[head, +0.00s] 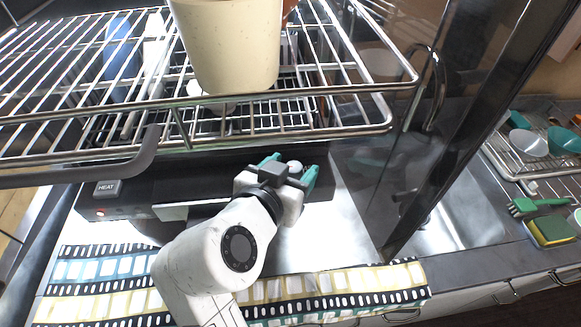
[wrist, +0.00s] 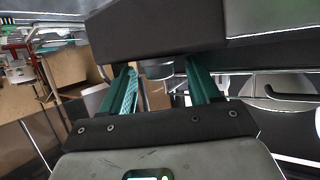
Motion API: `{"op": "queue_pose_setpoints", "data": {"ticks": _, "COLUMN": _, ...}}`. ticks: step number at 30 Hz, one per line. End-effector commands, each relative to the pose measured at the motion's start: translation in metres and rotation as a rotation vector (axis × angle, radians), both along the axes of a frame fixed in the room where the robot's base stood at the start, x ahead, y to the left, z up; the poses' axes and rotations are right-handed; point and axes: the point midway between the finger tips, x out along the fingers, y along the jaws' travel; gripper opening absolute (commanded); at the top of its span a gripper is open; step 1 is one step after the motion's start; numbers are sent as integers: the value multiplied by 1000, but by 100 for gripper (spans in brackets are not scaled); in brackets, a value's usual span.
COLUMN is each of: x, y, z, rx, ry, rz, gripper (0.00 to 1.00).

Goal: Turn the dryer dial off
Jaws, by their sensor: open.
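The dryer (head: 130,190) is a long dark unit under the wire rack, with a HEAT label and a lit red light at its left end. A small round grey knob, seemingly the dial (head: 295,166), shows between the teal fingers of my gripper (head: 291,170) at the dryer's right end. In the wrist view, my gripper (wrist: 160,80) is open, its two fingers reaching to the dark dryer body (wrist: 150,35). A short grey cylinder, likely the dial (wrist: 159,71), lies between the fingertips with gaps on both sides. Its setting cannot be read.
The wire rack (head: 290,95) overhangs the dryer and holds a speckled cream pot (head: 232,45). A patterned cloth (head: 330,290) lies along the front edge. A dark post (head: 455,130) and a sink with a tap (head: 435,85) stand to the right.

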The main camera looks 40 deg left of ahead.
Motion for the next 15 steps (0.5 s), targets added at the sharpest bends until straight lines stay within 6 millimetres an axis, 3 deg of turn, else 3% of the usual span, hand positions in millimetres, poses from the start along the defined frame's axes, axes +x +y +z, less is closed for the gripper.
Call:
{"op": "queue_pose_setpoints", "data": {"ticks": 3, "x": 0, "y": 0, "z": 0, "rx": 0, "ry": 0, "rz": 0, "gripper": 61}}
{"op": "queue_pose_setpoints", "data": {"ticks": 15, "x": -1, "y": 0, "z": 0, "rx": 0, "ry": 0, "rz": 0, "gripper": 22}}
